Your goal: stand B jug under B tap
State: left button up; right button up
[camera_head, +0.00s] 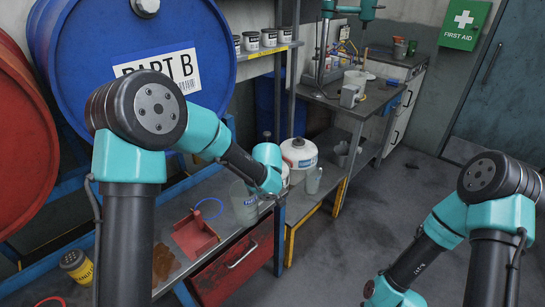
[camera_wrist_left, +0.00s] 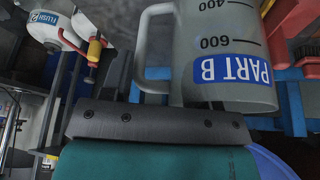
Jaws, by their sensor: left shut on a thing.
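The B jug (camera_head: 243,203) is a translucent grey measuring jug at the front edge of the rack's lower shelf. In the left wrist view the jug (camera_wrist_left: 225,45) is close and large, with a blue PART B label, dark graduations and a handle on its left. My left gripper (camera_head: 272,187) is shut on the jug; the exact grip is partly hidden. The blue drum (camera_head: 90,50) labelled PART B lies on its side above the shelf. My left arm covers its lower front, and I cannot see the B tap. My right arm is at the lower right; its gripper is out of the picture.
A white flush container (camera_head: 299,153) and a clear cup (camera_head: 313,181) stand right of the jug. The floor on the right is clear.

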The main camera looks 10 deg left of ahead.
aim_at(241, 189)
pick_arm(q)
jog(key=s+a+m+h, duration=0.1)
jog(key=m, duration=0.2)
jog(key=s+a+r+m+h, duration=0.1)
jog(key=a+m, duration=0.1)
jog(key=m, duration=0.2)
jog(key=s+a+m+h, duration=0.1)
jog(key=a+m+h, duration=0.1)
jog(key=m, duration=0.1)
jog(key=shift+s+a+r+t, duration=0.15)
jog(key=shift+s+r+t, duration=0.05)
jog(key=shift+r+t, duration=0.15)
dwell(1.1)
jog(key=s+d+m+g+h, duration=0.1)
jog(key=s+d+m, duration=0.2)
jog(key=d, duration=0.6)
jog(key=s+d+f+m, duration=0.1)
jog(key=s+d+m, duration=0.2)
jog(key=s+d, duration=0.4)
jog(key=s+d+m+g+h, duration=0.1)
jog(key=s+d+m, duration=0.3)
jog(key=d, duration=0.9)
jog(key=shift+s+d+f+g+h, duration=0.25)
jog(key=shift+s+g+h, duration=0.1)
jog(key=shift+s, duration=0.6)
